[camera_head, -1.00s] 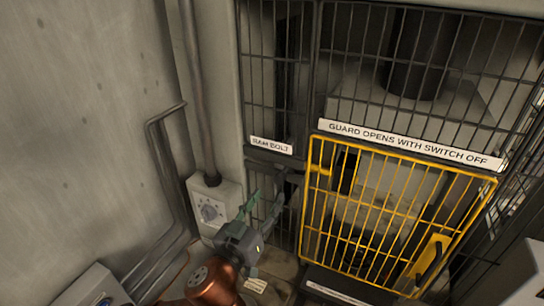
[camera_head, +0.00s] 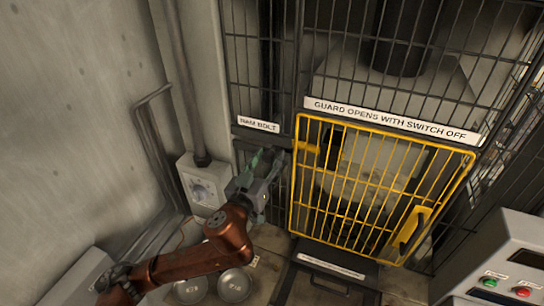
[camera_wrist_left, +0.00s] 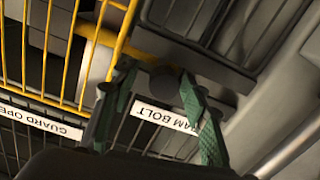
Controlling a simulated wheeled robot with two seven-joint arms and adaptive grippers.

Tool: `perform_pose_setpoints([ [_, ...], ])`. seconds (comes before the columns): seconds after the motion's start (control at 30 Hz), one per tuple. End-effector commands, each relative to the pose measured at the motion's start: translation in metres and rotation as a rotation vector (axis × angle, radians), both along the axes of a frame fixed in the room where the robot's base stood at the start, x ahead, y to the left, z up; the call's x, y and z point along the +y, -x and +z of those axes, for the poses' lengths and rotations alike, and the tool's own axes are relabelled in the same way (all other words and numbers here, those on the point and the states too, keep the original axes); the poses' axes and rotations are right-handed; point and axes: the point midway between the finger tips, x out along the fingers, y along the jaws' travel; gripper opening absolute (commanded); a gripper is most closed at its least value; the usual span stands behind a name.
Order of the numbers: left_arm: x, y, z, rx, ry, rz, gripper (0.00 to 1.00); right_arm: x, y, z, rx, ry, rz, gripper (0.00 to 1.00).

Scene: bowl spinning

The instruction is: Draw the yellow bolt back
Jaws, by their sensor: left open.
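The yellow bolt (camera_head: 308,147) shows as a short yellow piece at the left edge of the yellow guard, right of the "RAM BOLT" label (camera_head: 258,124). In the left wrist view a yellow bar (camera_wrist_left: 98,34) runs into a dark housing (camera_wrist_left: 190,50) by the guard frame. A dark round knob (camera_wrist_left: 165,82) sits below that housing. My left gripper (camera_head: 270,158) is open in front of the dark bracket below the label. In the left wrist view its green-padded fingers (camera_wrist_left: 156,82) stand either side of the knob; contact cannot be told. The gripper hides part of the bracket.
The yellow mesh guard (camera_head: 296,190) stands shut, with a yellow handle (camera_head: 410,228) at lower right. A grey switch box (camera_head: 201,185) is on the wall left of the gripper. A control panel (camera_head: 505,270) with green and red buttons stands at lower right.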

Motion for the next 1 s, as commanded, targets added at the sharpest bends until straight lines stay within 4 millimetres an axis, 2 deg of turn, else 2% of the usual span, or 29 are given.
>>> perform_pose_setpoints([
  [0.13, 0.001, -0.001, -0.001, 0.001, 0.0, 0.002, 0.41, 0.0, 0.01, -0.001, 0.012, 0.0, -0.003, 0.0],
  [0.23, 0.0, -0.001, -0.001, 0.001, 0.0, 0.001, 0.34, 0.0, 0.014, -0.001, 0.016, 0.001, -0.004, 0.0],
  [0.5, 0.0, 0.0, 0.0, 0.0, 0.0, -0.001, 0.15, 0.0, -0.005, 0.0, -0.007, -0.001, 0.001, 0.0],
  [0.73, 0.0, 0.0, 0.0, -0.001, 0.0, -0.001, 0.0, 0.0, -0.001, 0.0, -0.002, 0.0, -0.001, 0.0],
  [1.0, 0.0, 0.0, 0.001, -0.002, 0.001, -0.001, 0.0, 0.0, 0.005, -0.001, 0.005, -0.001, -0.002, 0.0],
])
